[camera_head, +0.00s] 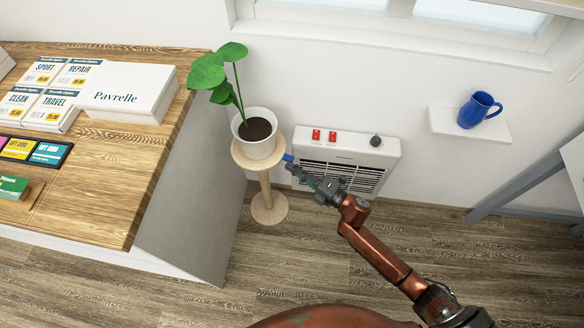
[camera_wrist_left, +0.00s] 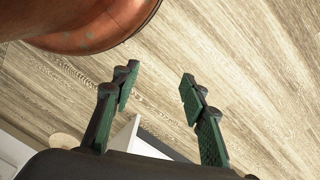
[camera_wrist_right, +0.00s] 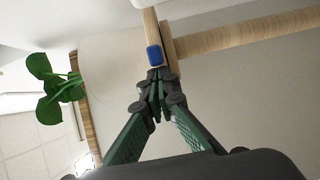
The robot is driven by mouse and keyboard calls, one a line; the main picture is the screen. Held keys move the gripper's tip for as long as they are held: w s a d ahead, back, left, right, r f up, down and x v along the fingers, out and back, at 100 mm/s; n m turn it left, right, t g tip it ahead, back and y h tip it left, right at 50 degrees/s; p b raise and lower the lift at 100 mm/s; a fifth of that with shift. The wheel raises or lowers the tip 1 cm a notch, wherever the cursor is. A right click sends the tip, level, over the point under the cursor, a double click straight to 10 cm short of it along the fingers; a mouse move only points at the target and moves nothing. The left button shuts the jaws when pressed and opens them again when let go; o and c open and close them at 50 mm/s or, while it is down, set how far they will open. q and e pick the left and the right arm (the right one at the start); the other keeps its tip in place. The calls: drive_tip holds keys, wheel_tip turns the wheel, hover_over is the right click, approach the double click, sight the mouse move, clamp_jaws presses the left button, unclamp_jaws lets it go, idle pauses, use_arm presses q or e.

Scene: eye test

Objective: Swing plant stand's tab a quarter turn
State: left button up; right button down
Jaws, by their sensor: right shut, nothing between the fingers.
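The wooden plant stand (camera_head: 266,188) stands on the floor beside the counter, with a round top and a round base. A small blue tab (camera_head: 288,157) sticks out from the right edge of its top. The tab also shows in the right wrist view (camera_wrist_right: 154,55). My right gripper (camera_head: 296,169) is shut and empty, its tips right at the tab; I cannot tell whether they touch it. Its closed fingers show in the right wrist view (camera_wrist_right: 155,78). My left gripper (camera_wrist_left: 158,80) is open and empty above the floor, outside the head view.
A white pot (camera_head: 258,149) with a green plant (camera_head: 217,78) stands on the stand. A white heater (camera_head: 345,150) is on the wall close behind my right gripper. The wooden counter (camera_head: 110,185) is at the left. A blue mug (camera_head: 474,110) sits on a wall shelf (camera_head: 445,122).

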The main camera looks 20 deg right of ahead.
drive_tip(key=shift+w+d, duration=0.15)
drive_tip(key=shift+d, duration=0.05)
drive_tip(key=shift+w+d+n+g+y+b, duration=0.4)
drive_tip(key=shift+w+d+n+g+y, duration=0.3)
drive_tip(key=shift+d+y, duration=0.25)
use_arm(q)
wheel_tip(320, 180, up, 2)
drive_tip(key=shift+d+r, duration=0.1)
drive_tip(key=shift+d, duration=0.05)
use_arm(e)
drive_tip(key=shift+w+d, duration=0.35)
drive_tip(key=shift+w, duration=0.05)
use_arm(q)
wheel_tip(320, 180, down, 13)
drive_tip(key=s+a+p, duration=0.2)
drive_tip(key=p, duration=0.2)
drive_tip(key=shift+s, duration=0.25)
use_arm(e)
approach(293, 160)
drive_tip(key=s, duration=0.2)
drive_tip(key=s+d, duration=0.1)
drive_tip(key=shift+f, duration=0.35)
